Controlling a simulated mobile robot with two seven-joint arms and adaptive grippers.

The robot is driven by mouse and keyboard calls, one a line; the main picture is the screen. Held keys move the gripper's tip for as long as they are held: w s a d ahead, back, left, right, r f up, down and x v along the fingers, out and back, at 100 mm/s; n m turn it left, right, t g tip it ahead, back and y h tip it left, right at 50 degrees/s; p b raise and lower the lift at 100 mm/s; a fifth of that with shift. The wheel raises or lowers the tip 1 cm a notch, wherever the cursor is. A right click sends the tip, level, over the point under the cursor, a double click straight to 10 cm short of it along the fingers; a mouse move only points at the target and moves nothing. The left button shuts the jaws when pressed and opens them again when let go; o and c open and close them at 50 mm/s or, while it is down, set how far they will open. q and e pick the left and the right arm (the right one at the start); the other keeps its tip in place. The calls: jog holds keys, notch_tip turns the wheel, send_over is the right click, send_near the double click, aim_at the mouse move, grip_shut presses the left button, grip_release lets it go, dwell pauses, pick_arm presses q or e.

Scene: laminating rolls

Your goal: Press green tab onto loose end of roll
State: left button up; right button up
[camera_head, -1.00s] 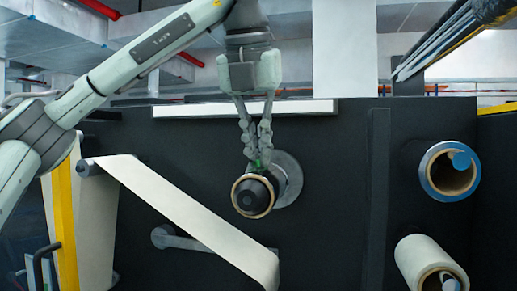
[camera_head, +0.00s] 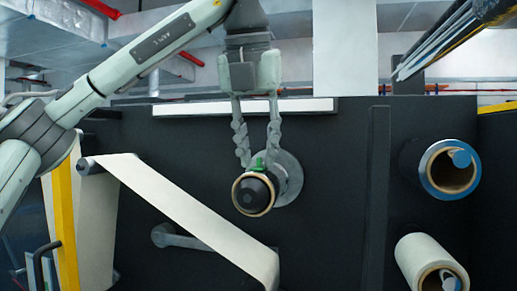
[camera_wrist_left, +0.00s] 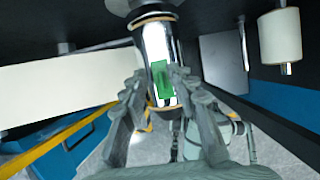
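The roll (camera_head: 241,193) sits on a spindle with a dark hub at its near end, mounted on the dark machine panel. In the left wrist view the roll (camera_wrist_left: 155,45) looks shiny and silvery. The green tab (camera_head: 257,163) lies on top of the roll; in the left wrist view the green tab (camera_wrist_left: 162,79) lies flat against its surface. My left gripper (camera_head: 258,163) points down just above the roll, its fingers spread apart on either side of the tab. In the left wrist view the open fingers (camera_wrist_left: 160,88) hold nothing. My right gripper is not seen clearly in the head view.
A wide cream web (camera_head: 185,205) slants down from a roller at the left. A blue-rimmed roll (camera_head: 432,180) and a white roll (camera_head: 420,258) stick out from the panel at right. A vertical dark post (camera_head: 377,200) stands between them and the roll.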

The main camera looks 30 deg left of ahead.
pick_arm(q)
jog(key=v, duration=1.2)
